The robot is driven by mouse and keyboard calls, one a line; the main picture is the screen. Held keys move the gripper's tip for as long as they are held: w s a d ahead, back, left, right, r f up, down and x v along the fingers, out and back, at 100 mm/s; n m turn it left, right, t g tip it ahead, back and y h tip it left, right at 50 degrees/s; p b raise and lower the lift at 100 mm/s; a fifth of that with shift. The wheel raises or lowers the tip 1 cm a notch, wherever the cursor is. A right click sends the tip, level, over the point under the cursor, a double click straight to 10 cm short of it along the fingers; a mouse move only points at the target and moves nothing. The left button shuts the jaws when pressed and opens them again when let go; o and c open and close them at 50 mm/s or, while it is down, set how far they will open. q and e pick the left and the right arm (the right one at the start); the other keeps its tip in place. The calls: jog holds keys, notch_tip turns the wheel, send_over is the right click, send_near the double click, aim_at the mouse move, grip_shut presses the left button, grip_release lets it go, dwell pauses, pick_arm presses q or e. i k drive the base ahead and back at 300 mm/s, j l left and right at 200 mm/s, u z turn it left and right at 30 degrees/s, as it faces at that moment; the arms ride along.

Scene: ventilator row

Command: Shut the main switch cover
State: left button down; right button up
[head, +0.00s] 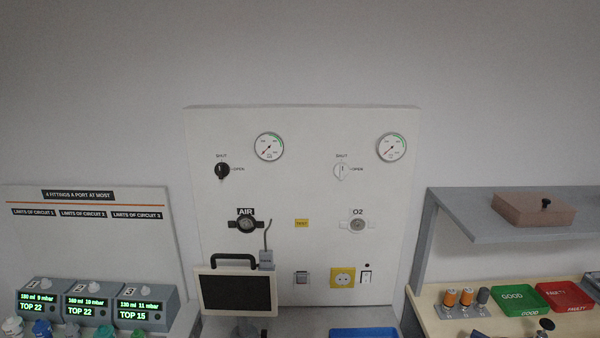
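The white wall panel (310,190) stands upright in the middle of the head view. Low on it are a small grey framed square fitting (302,279), a yellow socket plate (342,277) and a small white switch plate (366,277) with a dark round dot above it. No label for a main switch is readable, so I cannot tell which fitting carries the cover or how the cover stands. Neither of my grippers is in view.
A dark monitor (237,292) with a handle stands before the panel's lower left. Lit ventilator units (144,308) stand left. At right, a grey shelf (520,232) bears a brown box (533,209). Below are green (513,298) and red (563,296) trays. A blue tray (364,333) shows at the bottom edge.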

aim_at(301, 276)
jog(key=i+j, duration=0.2)
jog(key=j, duration=0.15)
jog(key=i+j, duration=0.2)
jog(key=j, duration=0.15)
jog(key=i+j, duration=0.15)
jog(key=j, duration=0.2)
jog(key=i+z, duration=0.05)
